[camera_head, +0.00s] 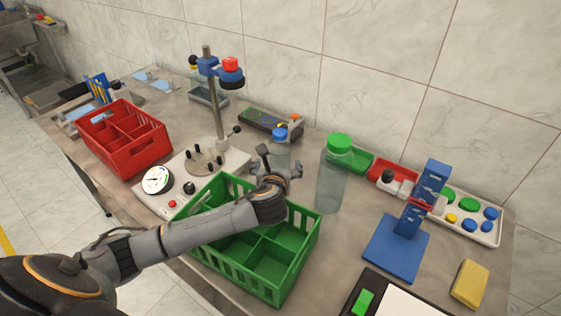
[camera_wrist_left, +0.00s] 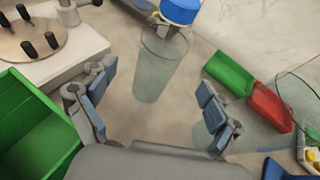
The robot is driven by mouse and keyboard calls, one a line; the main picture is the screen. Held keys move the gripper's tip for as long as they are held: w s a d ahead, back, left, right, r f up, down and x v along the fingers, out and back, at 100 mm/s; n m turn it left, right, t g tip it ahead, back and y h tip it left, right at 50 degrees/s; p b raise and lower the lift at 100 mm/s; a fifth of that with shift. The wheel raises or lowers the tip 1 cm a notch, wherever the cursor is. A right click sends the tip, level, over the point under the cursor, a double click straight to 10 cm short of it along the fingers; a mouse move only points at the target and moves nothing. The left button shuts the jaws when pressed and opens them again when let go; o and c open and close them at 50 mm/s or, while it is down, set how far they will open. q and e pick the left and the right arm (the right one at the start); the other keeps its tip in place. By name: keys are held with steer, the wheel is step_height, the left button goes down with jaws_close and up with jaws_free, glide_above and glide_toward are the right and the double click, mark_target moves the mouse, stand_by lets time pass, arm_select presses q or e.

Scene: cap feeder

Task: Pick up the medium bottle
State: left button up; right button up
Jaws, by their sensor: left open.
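A clear bottle with a blue cap (camera_head: 280,134) stands upright on the bench behind the green crate; it looks like the medium one. In the left wrist view its glass body (camera_wrist_left: 158,68) is ahead of the fingers, roughly between them, with the blue cap at the top edge. My left gripper (camera_head: 279,168) is open and empty in front of this bottle, hiding its lower part in the head view. The open fingers (camera_wrist_left: 153,100) show on both sides in the left wrist view. A larger clear bottle (camera_head: 331,182) with a green cap stands just right of the gripper. My right gripper is not in view.
The green divided crate (camera_head: 304,240) lies under my left forearm. A capping stand with a metal post (camera_head: 215,105) is at the left, beyond it a red crate (camera_head: 148,152). Small green and red bins (camera_head: 384,180) and a blue stand (camera_head: 396,249) are at the right.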

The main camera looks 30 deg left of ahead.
mark_target(279, 159)
arm_select(q)
steer(key=shift+x, duration=0.85)
steer(key=shift+w+a+f, duration=0.1)
steer(key=shift+w+f, duration=0.1)
steer(key=shift+w, duration=0.1)
steer(key=shift+x, duration=0.85)
steer(key=x, duration=0.3)
steer(key=shift+w+a+f, duration=0.1)
steer(key=shift+w+f, duration=0.05)
steer(key=shift+w, duration=0.05)
steer(key=shift+w+a+f, duration=0.1)
steer(key=shift+w+f, duration=0.05)
steer(key=shift+w, duration=0.1)
steer(key=c, duration=1.4)
steer(key=shift+c, duration=1.4)
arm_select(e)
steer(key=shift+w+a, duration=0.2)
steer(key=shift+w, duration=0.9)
